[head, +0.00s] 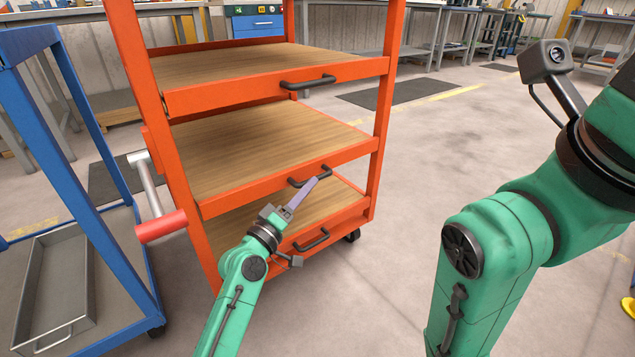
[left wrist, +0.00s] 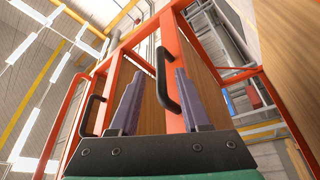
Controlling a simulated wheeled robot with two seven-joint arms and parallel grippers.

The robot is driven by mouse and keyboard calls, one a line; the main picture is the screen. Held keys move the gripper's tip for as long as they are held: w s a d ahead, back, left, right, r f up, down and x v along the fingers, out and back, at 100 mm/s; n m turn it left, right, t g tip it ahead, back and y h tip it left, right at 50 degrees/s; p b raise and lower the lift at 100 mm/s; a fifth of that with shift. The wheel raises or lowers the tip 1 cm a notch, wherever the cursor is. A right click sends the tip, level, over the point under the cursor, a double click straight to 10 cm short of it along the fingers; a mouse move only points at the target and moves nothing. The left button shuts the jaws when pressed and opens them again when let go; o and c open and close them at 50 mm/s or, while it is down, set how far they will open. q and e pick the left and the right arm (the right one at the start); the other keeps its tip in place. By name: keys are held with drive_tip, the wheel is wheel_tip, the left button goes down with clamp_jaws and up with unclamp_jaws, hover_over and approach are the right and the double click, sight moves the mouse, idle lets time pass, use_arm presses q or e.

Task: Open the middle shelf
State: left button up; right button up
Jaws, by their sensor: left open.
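An orange cart (head: 376,125) with wooden shelves stands ahead in the head view. Its middle shelf (head: 260,145) sits between the posts, its front edge about level with them, with a black bar handle (head: 296,183). My left gripper (head: 302,195) is at this handle, its purple-grey fingers pointing up toward it. In the left wrist view the two fingers (left wrist: 157,100) are spread, and a black handle (left wrist: 161,72) shows in the gap, nearer the right finger. I cannot tell whether it touches. My right gripper is out of view; only my right arm shows.
The shelves above and below have their own handles, the upper (head: 308,82) and the lower (head: 312,240). A blue cart (head: 85,215) with a grey tray (head: 55,290) stands close on the left. A red-ended push handle (head: 160,226) juts out there.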

use_arm(q)
drive_tip(key=b+x, duration=0.1)
drive_tip(key=x, duration=0.4)
drive_tip(key=shift+f, duration=0.1)
clamp_jaws()
drive_tip(key=shift+a, duration=0.1)
idle(1.1)
